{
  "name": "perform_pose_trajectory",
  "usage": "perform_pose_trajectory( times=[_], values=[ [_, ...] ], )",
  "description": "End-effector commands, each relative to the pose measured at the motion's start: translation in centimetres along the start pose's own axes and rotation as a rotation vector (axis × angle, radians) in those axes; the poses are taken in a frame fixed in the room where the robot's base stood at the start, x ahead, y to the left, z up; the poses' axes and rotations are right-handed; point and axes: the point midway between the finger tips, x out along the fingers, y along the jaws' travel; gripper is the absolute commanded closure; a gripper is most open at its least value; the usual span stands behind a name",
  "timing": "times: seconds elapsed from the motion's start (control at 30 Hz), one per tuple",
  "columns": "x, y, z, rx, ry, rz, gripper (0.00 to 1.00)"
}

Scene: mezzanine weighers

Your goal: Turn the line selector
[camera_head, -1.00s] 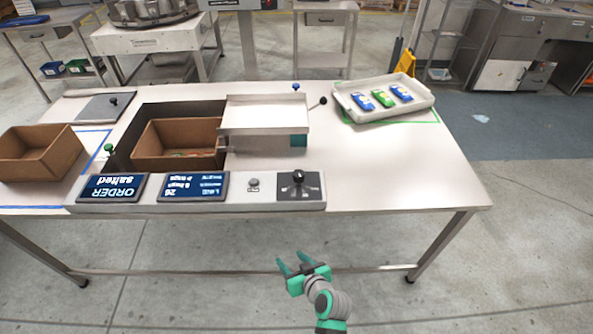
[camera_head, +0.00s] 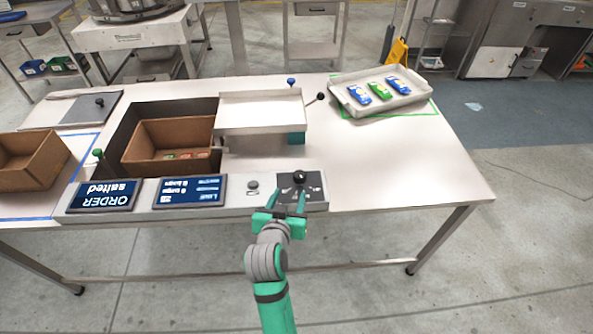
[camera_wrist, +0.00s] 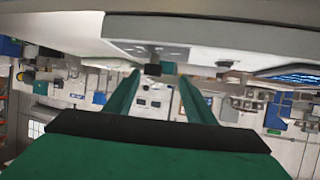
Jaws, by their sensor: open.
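The line selector is a black knob (camera_head: 299,177) on a dark square plate (camera_head: 313,188) at the right end of the control strip along the table's front edge. In the wrist view the knob (camera_wrist: 153,68) shows ahead, upside down, between the two green fingers. My gripper (camera_head: 288,202) is open and empty, with its fingers pointing at the selector plate from the front edge. In the head view the fingertips overlap the plate just below the knob. I cannot tell whether either finger touches the knob.
The control strip also holds two screens (camera_head: 188,191) and a small button (camera_head: 253,185). Behind it are a brown box (camera_head: 150,160) in a recess, a raised metal plate (camera_head: 260,110) and a white tray (camera_head: 352,106) of packets. The table's right side is clear.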

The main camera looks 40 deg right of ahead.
Motion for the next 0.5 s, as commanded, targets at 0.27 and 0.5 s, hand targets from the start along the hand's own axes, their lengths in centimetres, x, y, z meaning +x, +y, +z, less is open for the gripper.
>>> perform_pose_trajectory(
  times=[0.27, 0.5],
  values=[
    [0.5, 1.1, -2.4, 0.040, 0.031, 0.058, 0.50],
    [4.3, 1.3, -2.5, 0.038, 0.029, 0.057, 0.50]
  ],
)
